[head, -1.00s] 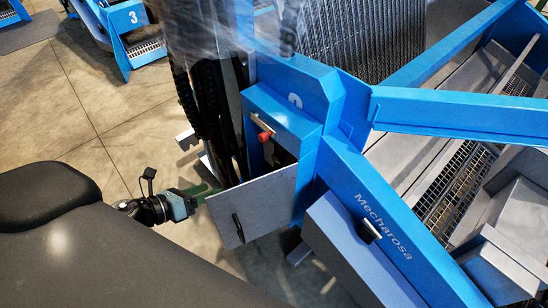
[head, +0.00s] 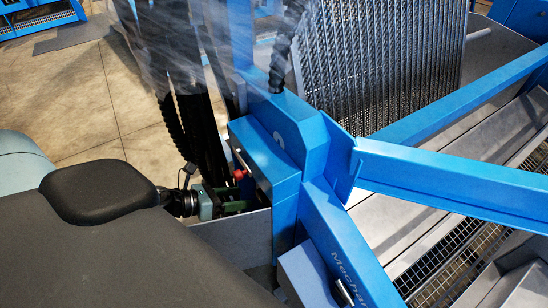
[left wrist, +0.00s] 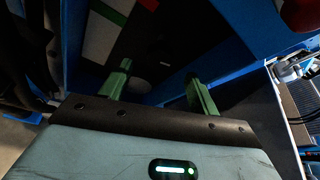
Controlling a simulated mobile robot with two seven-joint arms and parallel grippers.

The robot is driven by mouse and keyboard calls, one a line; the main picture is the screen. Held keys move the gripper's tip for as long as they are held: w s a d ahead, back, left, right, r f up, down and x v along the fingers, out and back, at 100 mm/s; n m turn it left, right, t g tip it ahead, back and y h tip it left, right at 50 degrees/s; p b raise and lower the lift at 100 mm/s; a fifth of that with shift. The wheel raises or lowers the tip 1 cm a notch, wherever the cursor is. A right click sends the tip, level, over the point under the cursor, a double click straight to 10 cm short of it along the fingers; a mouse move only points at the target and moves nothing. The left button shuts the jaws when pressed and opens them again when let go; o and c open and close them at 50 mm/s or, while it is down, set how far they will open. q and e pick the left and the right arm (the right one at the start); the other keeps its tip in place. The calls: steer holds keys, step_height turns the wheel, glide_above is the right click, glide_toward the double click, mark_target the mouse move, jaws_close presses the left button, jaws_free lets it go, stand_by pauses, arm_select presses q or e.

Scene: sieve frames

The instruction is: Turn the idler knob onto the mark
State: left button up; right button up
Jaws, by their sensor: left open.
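A red ball-shaped knob (head: 239,174) on a metal lever sits at the front of the open blue box; I cannot tell whether it is the idler knob. A dark red rounded shape (left wrist: 302,12) at the top right of the left wrist view may be the same knob. My left gripper (head: 236,206) is at the box opening, below the red knob. Its green fingers (left wrist: 160,90) are apart with nothing between them, pointing into the dark interior. A panel with white, green and red patches (left wrist: 100,28) shows inside. No clear mark can be made out. My right gripper is not in view.
The grey door (head: 235,238) of the box hangs open just below my left gripper. Black hoses (head: 180,100) run down left of the box. Blue frame beams (head: 450,180) and a metal screen (head: 390,70) stand to the right. Concrete floor (head: 70,100) is clear at left.

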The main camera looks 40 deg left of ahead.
mark_target(258, 196)
arm_select(q)
steer(key=shift+p+x, duration=0.3)
steer(key=shift+x, duration=3.5)
steer(key=c, duration=1)
